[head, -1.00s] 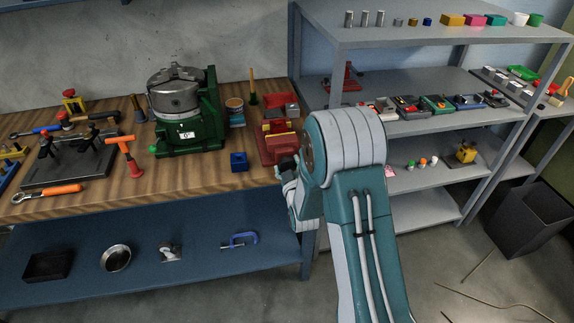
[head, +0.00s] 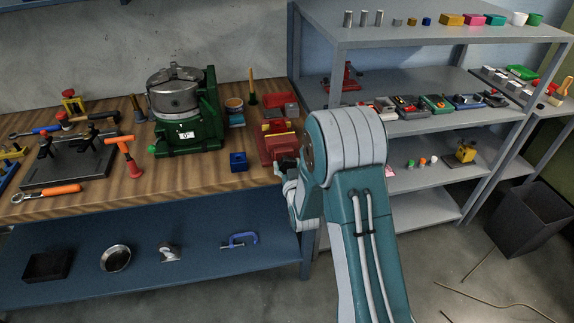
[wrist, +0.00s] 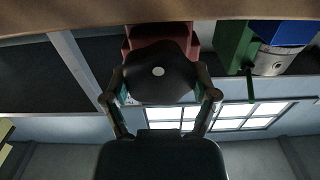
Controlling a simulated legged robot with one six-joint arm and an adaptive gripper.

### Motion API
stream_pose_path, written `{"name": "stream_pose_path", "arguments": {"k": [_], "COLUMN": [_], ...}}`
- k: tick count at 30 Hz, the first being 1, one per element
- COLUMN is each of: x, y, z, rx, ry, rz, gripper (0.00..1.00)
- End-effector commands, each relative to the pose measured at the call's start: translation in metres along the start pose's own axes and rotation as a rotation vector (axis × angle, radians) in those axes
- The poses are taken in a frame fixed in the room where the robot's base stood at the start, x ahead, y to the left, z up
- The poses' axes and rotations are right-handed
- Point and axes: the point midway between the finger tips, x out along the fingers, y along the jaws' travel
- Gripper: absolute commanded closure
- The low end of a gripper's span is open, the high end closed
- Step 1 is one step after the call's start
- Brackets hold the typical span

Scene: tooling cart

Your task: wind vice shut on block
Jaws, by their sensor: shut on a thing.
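The red vice (head: 279,145) stands at the right end of the wooden bench, with a yellow block (head: 281,127) showing at its jaws. Whether the jaws touch the block cannot be told. In the wrist view, a dark rounded handle (wrist: 160,78) with a pale centre dot sits in front of the red vice body (wrist: 160,36). My gripper (wrist: 160,93) has a finger on each side of this handle and is shut on it. In the head view my gripper (head: 287,166) is at the vice's near end, partly hidden by my arm.
A blue block with a hole (head: 238,161) sits left of the vice. A green machine with a grey chuck (head: 187,140) stands further left. Grey shelving (head: 420,125) with small parts is close on the right. Bare bench lies in front of the machine.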

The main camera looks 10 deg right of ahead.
Motion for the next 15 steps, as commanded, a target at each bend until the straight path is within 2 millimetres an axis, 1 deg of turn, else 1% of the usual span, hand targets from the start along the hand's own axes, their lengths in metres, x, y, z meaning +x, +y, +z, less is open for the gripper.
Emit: {"name": "stream_pose_path", "arguments": {"k": [15], "x": [0.0005], "y": [0.0019], "z": [0.0009], "rx": [0.489], "ry": [-0.001], "rz": [-0.001], "gripper": [0.72]}}
